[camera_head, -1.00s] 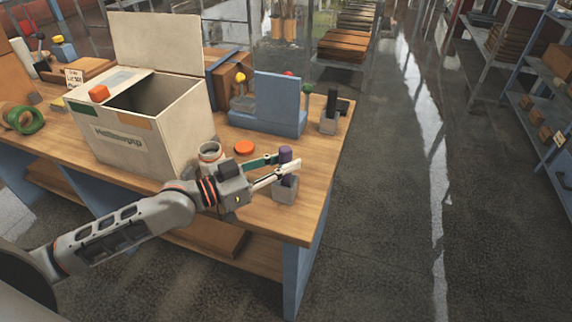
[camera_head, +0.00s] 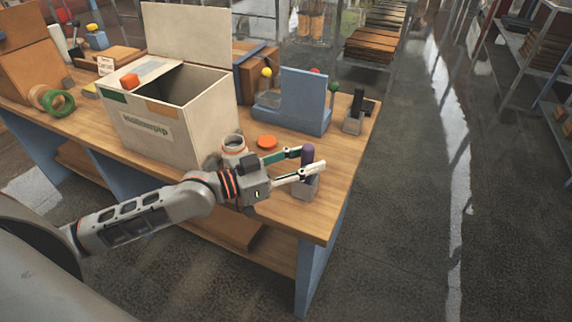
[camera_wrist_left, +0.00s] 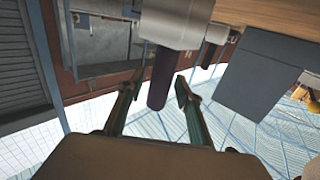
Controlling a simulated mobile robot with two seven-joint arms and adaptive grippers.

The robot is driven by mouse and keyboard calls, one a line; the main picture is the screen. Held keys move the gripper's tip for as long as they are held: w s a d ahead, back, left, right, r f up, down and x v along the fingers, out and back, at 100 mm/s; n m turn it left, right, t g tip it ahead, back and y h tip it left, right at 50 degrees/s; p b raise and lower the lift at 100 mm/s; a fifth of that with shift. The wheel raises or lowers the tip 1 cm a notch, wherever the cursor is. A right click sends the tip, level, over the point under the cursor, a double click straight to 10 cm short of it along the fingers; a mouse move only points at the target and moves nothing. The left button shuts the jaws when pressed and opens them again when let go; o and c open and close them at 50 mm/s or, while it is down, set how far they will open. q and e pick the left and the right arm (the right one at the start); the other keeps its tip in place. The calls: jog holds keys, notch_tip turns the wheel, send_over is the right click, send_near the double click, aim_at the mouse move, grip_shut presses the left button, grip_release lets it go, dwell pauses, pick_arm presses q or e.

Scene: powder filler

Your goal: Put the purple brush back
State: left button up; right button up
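The purple brush (camera_head: 308,156) stands upright in a small grey block holder (camera_head: 306,188) near the table's front right corner. My left gripper (camera_head: 312,161) reaches in from the left, with one finger on each side of the purple handle. In the left wrist view, the purple handle (camera_wrist_left: 162,78) hangs from the grey block (camera_wrist_left: 175,20), since that view is upside down. There the fingertips of my left gripper (camera_wrist_left: 159,85) are spread, with a gap on both sides of the handle. The brush's lower end is hidden in the holder. My right gripper is out of view.
A white jar (camera_head: 233,146) and an orange disc (camera_head: 267,142) stand close behind my left gripper. A large open box (camera_head: 170,120) is to the left. A blue stand (camera_head: 300,115) and a dark-topped grey holder (camera_head: 354,118) are farther back. The table edge is close on the right.

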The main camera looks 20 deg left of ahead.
pick_arm(q)
jog(key=v, duration=1.1)
jog(key=shift+s+a, duration=0.25)
jog(key=shift+a, duration=0.05)
